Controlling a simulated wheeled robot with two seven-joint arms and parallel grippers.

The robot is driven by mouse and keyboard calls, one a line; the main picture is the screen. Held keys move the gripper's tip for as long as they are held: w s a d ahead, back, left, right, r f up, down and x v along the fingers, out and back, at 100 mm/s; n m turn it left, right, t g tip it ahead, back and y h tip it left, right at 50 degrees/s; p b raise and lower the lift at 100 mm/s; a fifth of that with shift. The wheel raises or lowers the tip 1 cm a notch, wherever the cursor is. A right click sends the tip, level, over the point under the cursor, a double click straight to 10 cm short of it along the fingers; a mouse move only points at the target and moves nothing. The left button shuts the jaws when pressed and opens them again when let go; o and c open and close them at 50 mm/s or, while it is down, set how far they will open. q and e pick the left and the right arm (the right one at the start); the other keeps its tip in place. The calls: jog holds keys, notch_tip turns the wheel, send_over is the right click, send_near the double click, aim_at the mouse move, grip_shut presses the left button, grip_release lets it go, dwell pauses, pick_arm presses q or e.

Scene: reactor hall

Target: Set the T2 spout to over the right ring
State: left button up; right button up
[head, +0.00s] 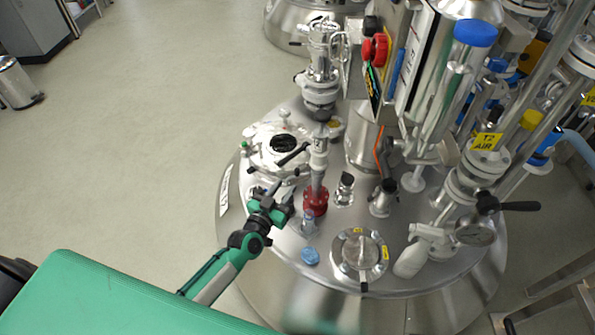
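A T2 label is on the yellow AIR tag (488,142) at the right of the steel vessel lid (405,225). I cannot tell for sure which part is the T2 spout. A slim grey upright pipe (318,165) stands mid-lid, its lower end at a red ring-like collar (315,201). I see no clearly marked right ring. My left gripper (279,200) is over the left part of the lid, just left of the red collar. It is dark and small, so I cannot tell whether it touches anything or how far it is open. My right gripper is not in view.
A round hatch (283,144) with a black handle lies behind my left gripper. Dense pipes and valves crowd the right. The floor (150,130) at left is clear.

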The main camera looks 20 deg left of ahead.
aim_at(296, 172)
pick_arm(q)
jog(key=w, duration=0.3)
jog(key=w+d, duration=0.1)
jog(key=w, duration=0.3)
jog(key=shift+d+b, duration=0.2)
jog(key=shift+b, duration=0.15)
jog(key=shift+w+d, duration=0.1)
jog(key=shift+w, duration=0.55)
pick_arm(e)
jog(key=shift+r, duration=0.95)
pick_arm(q)
grip_shut()
